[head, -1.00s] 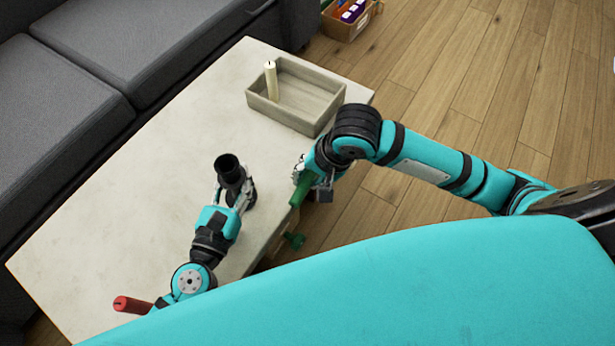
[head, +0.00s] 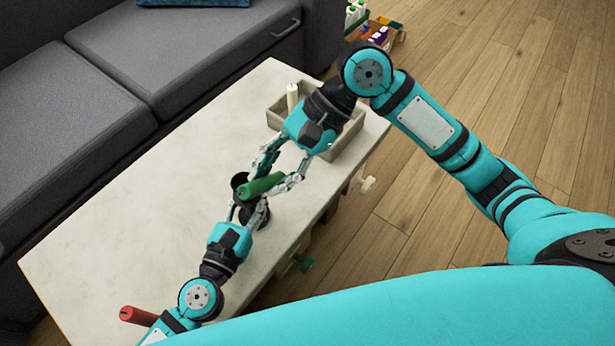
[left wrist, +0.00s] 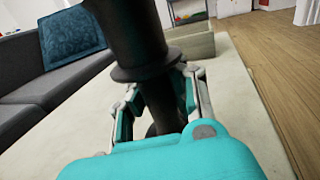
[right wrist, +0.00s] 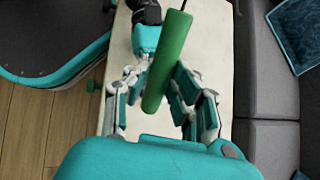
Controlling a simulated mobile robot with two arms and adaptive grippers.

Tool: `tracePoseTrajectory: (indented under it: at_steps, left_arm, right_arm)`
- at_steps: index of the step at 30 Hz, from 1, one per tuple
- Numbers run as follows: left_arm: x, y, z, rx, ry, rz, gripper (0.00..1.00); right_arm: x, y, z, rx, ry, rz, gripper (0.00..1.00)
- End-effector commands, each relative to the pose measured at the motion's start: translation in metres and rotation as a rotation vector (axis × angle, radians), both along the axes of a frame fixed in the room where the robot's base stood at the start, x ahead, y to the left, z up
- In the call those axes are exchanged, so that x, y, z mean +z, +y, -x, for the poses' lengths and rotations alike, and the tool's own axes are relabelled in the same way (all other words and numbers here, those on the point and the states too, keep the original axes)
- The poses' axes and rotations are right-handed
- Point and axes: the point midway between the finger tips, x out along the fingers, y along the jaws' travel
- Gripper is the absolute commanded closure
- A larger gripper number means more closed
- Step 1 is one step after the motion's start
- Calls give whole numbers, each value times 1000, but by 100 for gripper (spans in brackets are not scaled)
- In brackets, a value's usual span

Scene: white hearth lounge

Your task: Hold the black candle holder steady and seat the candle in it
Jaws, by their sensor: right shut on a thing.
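The black candle holder (head: 239,181) stands on the pale table. Its flared cup and stem fill the middle of the left wrist view (left wrist: 140,42). My left gripper (head: 250,211) has its fingers on both sides of the stem; whether they press on it is unclear. My right gripper (head: 276,172) is shut on the green candle (head: 262,186), which lies strongly tilted over the holder, close to its cup, and hides part of it. In the right wrist view the green candle (right wrist: 168,60) runs between the fingers, wick at the top.
A stone-coloured tray (head: 345,141) with a cream candle (head: 292,97) upright in it is at the table's far end, partly behind my right arm. A red candle (head: 138,315) lies near my left arm. A grey sofa (head: 70,120) borders the table (head: 130,215). The table's middle left is clear.

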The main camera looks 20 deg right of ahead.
Motion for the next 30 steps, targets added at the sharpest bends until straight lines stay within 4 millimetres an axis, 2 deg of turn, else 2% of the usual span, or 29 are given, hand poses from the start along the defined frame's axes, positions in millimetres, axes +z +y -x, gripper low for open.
tracePoseTrajectory:
  at_steps: [3,6,9,16,30]
  left_arm:
    - [-1,0,0,0,2,0,100]
    - [-1,0,0,0,2,0,100]
    - [-1,0,0,0,2,0,100]
    - [-1,0,0,0,2,0,100]
    - [-1,0,0,0,2,0,100]
  right_arm:
    - [36,14,-12,-98,192,-227,100]
    - [65,21,-24,-176,323,-415,100]
    - [79,25,-32,-212,418,-563,100]
    - [81,32,-32,-190,511,-688,100]
    - [77,32,-32,-181,514,-688,100]
